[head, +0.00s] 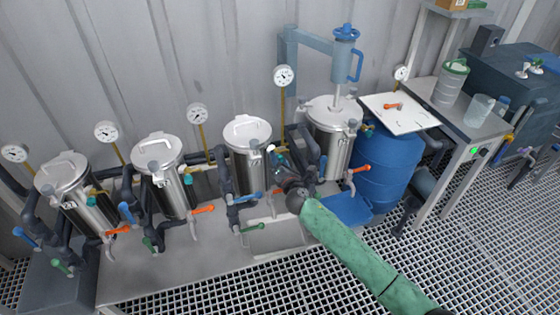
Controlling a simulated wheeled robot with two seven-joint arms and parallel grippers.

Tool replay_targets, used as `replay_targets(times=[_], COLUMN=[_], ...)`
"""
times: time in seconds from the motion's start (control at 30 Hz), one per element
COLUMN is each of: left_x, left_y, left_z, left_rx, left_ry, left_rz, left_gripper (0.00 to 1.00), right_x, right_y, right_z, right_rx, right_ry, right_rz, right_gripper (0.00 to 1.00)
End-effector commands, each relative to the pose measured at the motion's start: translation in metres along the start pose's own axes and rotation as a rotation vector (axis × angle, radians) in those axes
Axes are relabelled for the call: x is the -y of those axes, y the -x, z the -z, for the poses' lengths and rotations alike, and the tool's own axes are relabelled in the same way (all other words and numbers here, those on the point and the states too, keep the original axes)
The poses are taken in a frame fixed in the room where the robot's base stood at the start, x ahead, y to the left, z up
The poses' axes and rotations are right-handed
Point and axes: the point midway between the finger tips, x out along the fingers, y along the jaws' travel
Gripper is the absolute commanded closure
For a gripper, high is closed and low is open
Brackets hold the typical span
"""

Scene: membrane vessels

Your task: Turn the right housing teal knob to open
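Several steel housings with lids stand in a row on the grey bench. The housing right of the row's middle (247,168) has a small teal knob (279,160) at its right side, partly hidden by my gripper. My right arm, in a green sleeve, comes in from the lower right. My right gripper (281,171) is dark and small at this knob; I cannot tell whether it touches it or how far its fingers are apart. My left gripper is not in view.
Orange handles (203,209), blue handles (247,196) and dark pipes crowd the housings' fronts. A blue drum (385,170) and a side table (470,125) stand at the right. Grated floor is clear in front.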

Motion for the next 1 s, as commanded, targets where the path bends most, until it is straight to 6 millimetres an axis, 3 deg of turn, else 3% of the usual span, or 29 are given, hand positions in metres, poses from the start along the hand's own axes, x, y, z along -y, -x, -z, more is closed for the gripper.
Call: replay_targets(times=[0.17,0.3,0.4,0.7,1.0], left_x=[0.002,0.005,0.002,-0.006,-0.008], left_y=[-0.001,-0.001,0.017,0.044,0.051], left_z=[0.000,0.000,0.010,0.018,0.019], left_rx=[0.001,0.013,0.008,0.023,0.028], left_ry=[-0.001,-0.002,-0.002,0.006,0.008], left_rz=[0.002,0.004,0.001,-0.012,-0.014], left_gripper=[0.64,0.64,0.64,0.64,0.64], right_x=[0.000,0.002,0.002,0.002,0.000], right_y=[0.002,0.015,0.031,0.070,0.078], right_z=[0.000,0.001,0.002,0.002,0.000], right_rx=[0.001,0.000,-0.001,-0.001,0.000], right_ry=[0.000,0.000,0.000,-0.001,0.000], right_rz=[0.000,-0.001,-0.001,0.000,0.000], right_gripper=[0.51,0.51,0.51,0.51,0.51])
